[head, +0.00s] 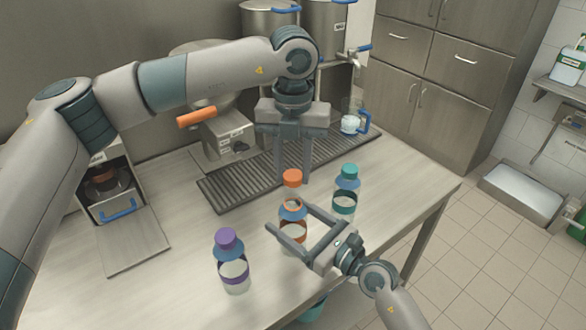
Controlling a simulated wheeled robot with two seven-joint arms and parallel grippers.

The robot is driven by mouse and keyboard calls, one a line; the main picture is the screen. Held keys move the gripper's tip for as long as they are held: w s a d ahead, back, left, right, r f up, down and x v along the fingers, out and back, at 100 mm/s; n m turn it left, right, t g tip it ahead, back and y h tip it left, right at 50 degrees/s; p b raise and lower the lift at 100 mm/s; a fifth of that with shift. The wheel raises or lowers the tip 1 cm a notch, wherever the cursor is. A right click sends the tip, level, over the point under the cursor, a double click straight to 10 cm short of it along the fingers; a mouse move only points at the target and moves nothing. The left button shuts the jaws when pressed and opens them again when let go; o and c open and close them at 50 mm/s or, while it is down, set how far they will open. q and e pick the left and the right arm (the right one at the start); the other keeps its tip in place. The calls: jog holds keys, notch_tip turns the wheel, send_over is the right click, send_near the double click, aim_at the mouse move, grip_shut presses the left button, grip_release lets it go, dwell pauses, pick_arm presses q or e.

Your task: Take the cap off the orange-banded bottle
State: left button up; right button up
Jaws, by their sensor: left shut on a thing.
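The orange-banded bottle (293,236) stands upright on the worktop, with a blue collar. Its orange cap (292,178) is higher above the collar than the caps on the other bottles, and appears raised off the neck. My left gripper (291,181) points down from above and is shut on this cap, one finger on each side. My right gripper (290,218) reaches in from the lower right. Its fingers are spread wide around the orange-banded bottle; whether they touch it cannot be told. They partly hide the bottle.
A teal-capped bottle (345,203) stands close on the right, and a purple-capped bottle (233,272) at the front left. Behind are a drip grate (235,190), a dispenser (225,133) and a glass mug (350,124). The worktop's right edge is near the teal-capped bottle.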

jog(key=shift+s+d, duration=0.1)
pick_arm(q)
notch_tip(320, 180, down, 3)
jog(key=b, duration=0.2)
jog(key=shift+r+b, duration=0.15)
jog(key=shift+b, duration=0.2)
pick_arm(e)
jog(key=v, duration=1.1)
jog(key=shift+s+d, duration=0.3)
